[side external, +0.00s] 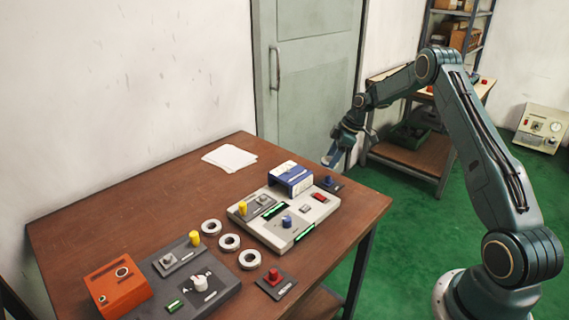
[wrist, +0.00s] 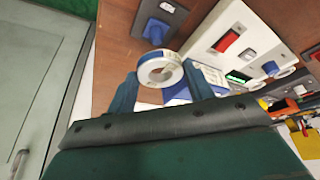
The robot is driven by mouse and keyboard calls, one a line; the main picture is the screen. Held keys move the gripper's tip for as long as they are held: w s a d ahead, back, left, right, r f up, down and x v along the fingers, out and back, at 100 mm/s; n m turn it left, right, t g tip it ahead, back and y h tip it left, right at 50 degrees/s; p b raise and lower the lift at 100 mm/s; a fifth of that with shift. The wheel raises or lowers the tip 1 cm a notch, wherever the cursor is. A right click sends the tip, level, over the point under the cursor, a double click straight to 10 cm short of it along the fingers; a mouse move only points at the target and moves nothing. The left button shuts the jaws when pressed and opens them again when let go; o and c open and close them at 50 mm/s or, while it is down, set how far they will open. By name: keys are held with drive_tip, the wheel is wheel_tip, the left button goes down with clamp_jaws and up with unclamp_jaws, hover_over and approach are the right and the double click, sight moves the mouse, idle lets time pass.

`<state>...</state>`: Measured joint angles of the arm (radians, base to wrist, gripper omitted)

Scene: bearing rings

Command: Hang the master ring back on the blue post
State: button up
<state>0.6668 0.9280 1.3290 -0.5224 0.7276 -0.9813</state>
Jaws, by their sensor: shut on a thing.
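My gripper (wrist: 161,80) is shut on a pale ring (wrist: 160,56) with a blue mark along its edge. In the side view my gripper (side external: 333,160) is above the table's far right corner; the held ring cannot be made out there. A blue post (side external: 328,181) stands upright on a small dark plate at that corner, just below the gripper. In the wrist view this blue post (wrist: 155,31) is beyond the ring, apart from it. Another blue post or knob (side external: 287,221) is on the light grey unit.
Three loose rings (side external: 229,242) lie in a row mid-table. A red post (side external: 273,275), a dark panel (side external: 225,288), an orange box (side external: 118,288) and papers (side external: 229,158) are also there.

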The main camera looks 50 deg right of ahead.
sight(331, 182)
drive_tip(key=shift+f, duration=1.85)
drive_tip(key=shift+f, duration=1.75)
idle(1.8)
drive_tip(key=o, duration=1.3)
wheel_tip(331, 182, up, 8)
drive_tip(key=shift+f, duration=0.25)
idle(0.7)
